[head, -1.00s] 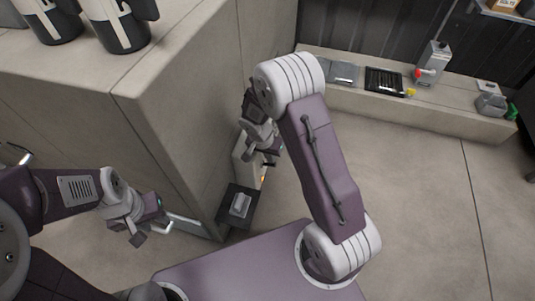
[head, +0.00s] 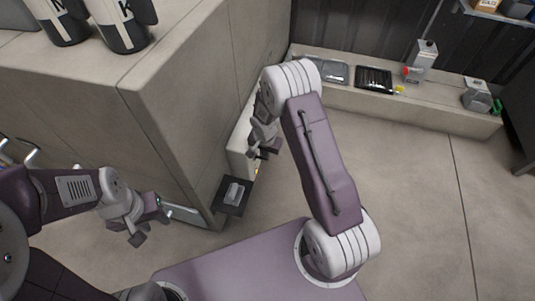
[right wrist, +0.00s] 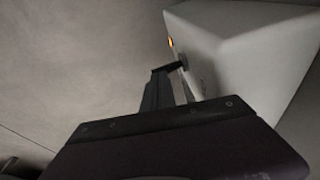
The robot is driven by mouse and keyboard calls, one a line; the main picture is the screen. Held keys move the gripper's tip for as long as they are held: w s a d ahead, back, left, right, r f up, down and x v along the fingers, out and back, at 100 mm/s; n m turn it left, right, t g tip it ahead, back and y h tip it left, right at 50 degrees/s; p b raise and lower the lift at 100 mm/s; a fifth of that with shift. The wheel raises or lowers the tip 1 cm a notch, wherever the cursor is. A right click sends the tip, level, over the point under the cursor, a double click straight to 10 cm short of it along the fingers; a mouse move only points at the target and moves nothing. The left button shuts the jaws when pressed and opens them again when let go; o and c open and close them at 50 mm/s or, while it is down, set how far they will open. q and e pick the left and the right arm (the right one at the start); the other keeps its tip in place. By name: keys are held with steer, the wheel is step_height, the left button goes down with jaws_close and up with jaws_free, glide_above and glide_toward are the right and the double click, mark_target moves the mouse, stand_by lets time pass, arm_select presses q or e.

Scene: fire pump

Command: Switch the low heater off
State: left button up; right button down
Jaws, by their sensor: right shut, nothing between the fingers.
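The low heater is a pale box (head: 239,150) on the side of the concrete block in the head view. In the right wrist view its white casing (right wrist: 255,55) fills the upper right, with a small lit orange lamp (right wrist: 170,42) and a dark switch-like piece (right wrist: 182,65) at its edge. My right gripper (head: 262,153) is shut and empty beside the heater; its fingers (right wrist: 168,88) reach close to the dark piece, and I cannot tell if they touch. My left gripper (head: 148,228) is open and empty, left of the block's front corner.
A dark plate with a grey block (head: 233,193) sits low by the block's corner, below the heater. A low ledge (head: 440,105) along the back wall holds trays and boxes. The floor to the right is clear.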

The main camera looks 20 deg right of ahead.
steer(key=d+r+y+p, duration=0.1)
steer(key=p, duration=0.8)
steer(key=shift+r+t, duration=0.1)
steer(key=shift+t, duration=0.3)
steer(key=shift+b+x, duration=1)
steer(key=shift+b, duration=0.25)
steer(key=shift+s+a, duration=0.1)
steer(key=shift+r+p, duration=0.75)
steer(key=shift+p, duration=0.2)
steer(key=shift+r+p, duration=0.4)
steer(key=shift+p, duration=0.05)
steer(key=s+d+r+p, duration=0.2)
steer(key=r+p, duration=0.2)
steer(key=r, duration=0.1)
steer(key=s+d+r+p, duration=0.2)
steer(key=r+p, duration=0.2)
steer(key=r, duration=0.2)
steer(key=shift+s+r, duration=0.2)
steer(key=shift+s, duration=0.2)
